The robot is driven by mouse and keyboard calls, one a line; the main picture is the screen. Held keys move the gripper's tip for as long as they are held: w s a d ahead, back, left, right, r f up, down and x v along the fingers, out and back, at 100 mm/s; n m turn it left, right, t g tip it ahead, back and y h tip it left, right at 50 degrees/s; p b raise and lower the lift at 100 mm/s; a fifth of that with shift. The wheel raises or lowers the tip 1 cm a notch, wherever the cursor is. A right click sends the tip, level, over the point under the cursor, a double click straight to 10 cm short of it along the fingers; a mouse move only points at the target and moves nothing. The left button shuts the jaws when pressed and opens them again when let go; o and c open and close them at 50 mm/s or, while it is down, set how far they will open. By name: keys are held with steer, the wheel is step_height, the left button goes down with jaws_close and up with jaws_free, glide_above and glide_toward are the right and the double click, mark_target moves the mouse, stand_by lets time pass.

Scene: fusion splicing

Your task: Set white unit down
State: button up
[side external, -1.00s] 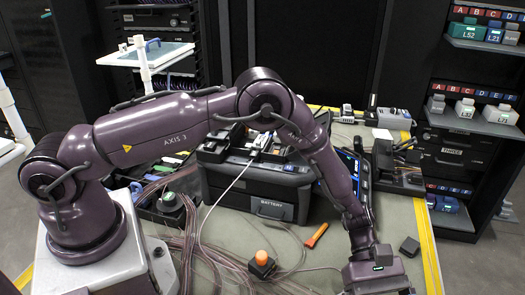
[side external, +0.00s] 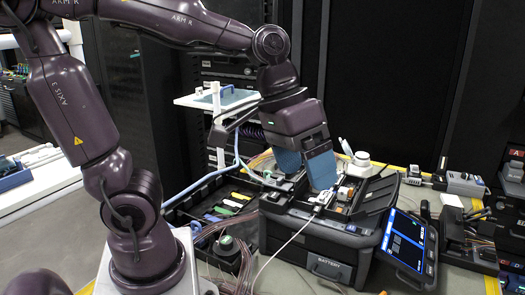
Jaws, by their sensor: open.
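A small white unit (side external: 319,197) with a white cable (side external: 283,246) sits on top of the dark splicer (side external: 320,238), near its front edge. The cable runs down over the front of the case. My gripper (side external: 306,182) points down over the splicer's top, with its blue fingers spread apart. The right finger's tip is just above or beside the white unit; I cannot tell whether they touch. I see nothing held between the fingers. The fingers hide part of the splicer's top.
The splicer's lit screen (side external: 405,242) leans out at its right. A compartmented tray (side external: 215,212) with coloured pieces lies left of it. A white round-topped device (side external: 359,165) stands behind. A light-blue panel (side external: 217,97) on a white stand is at the back. Grey adapters (side external: 465,184) are at the right.

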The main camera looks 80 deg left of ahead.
steer(key=s+a+m+t+y, duration=0.1)
steer(key=s+a+t+y, duration=0.1)
steer(key=s+a, duration=0.3)
steer(key=shift+s+r+m, duration=0.15)
steer(key=shift+r+m, duration=0.15)
stand_by(0.9)
